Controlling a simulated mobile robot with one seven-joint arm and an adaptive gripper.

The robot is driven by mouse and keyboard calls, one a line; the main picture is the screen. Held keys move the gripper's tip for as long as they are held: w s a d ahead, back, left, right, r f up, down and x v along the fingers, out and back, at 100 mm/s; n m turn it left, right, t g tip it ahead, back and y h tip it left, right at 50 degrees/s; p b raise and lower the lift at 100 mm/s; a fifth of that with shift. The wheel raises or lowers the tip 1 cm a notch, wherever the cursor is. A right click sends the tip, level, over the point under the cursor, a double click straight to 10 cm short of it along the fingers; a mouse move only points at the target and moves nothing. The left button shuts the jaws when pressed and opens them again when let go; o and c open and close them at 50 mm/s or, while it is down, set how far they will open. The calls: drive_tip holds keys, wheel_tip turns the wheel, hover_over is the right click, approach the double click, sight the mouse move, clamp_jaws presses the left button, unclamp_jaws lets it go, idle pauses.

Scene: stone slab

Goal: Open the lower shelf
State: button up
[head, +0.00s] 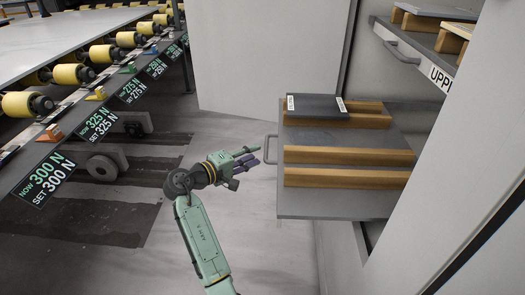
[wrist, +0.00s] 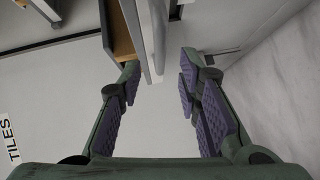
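The lower shelf (head: 340,206) is a grey slide-out tray with wooden rails, standing well out from the white cabinet in the head view. Its grey bar handle (head: 269,149) is on its left edge. My gripper (head: 257,162) is at the left of this handle, fingers pointing at it. In the wrist view my gripper (wrist: 159,77) has its purple-padded fingers spread apart. A grey bar (wrist: 157,35), seemingly the handle, runs between the fingertips, with no clear contact on either side. A wooden rail (wrist: 117,35) shows beside the left finger.
A dark tile (head: 315,107) lies on the shelf's back rails. The upper shelf (head: 425,55), with its own handle (head: 402,52), is above right. A roller conveyor (head: 100,95) with force signs stands left. Grey floor (head: 225,240) between is clear.

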drive_tip(key=v, duration=0.5)
drive_tip(key=shift+s+a, duration=0.1)
